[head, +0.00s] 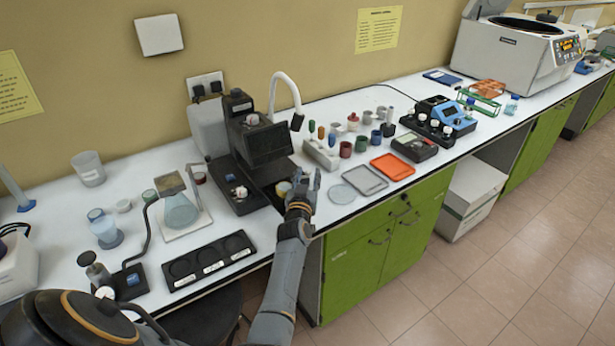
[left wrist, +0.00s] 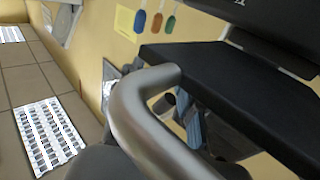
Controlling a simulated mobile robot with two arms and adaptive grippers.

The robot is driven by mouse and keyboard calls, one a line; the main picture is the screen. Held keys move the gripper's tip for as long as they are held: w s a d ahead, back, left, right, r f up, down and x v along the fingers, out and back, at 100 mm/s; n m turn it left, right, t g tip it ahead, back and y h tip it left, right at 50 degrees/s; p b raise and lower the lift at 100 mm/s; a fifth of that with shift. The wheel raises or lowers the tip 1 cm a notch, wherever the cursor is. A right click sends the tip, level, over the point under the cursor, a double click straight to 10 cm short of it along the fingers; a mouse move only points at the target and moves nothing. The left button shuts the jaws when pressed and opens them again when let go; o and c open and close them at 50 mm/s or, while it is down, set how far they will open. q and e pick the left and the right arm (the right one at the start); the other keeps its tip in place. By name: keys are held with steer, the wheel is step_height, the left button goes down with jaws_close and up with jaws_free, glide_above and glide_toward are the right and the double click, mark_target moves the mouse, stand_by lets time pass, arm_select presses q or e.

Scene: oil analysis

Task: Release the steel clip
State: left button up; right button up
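I cannot make out the steel clip for sure in either view. My left gripper (head: 304,183) is at the front of the black instrument (head: 258,145), beside its dark hood and base. Its fingertips are small in the head view, and I cannot tell whether they are apart or closed on something. In the left wrist view a smooth grey curved bar (left wrist: 140,105) is very close to the camera, in front of a black slab (left wrist: 235,95). I cannot tell whether the bar is a finger or another part. My right gripper is not in view.
Right of the gripper lie a clear round dish (head: 342,194), a grey tray (head: 365,180) and an orange tray (head: 392,167). A vial rack (head: 322,154) stands behind them. A black holder (head: 208,262) and a flask (head: 181,212) are on the left.

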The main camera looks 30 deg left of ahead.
arm_select(q)
steer(key=shift+r, duration=0.1)
step_height(320, 180, up, 10)
stand_by(0.4)
stand_by(0.4)
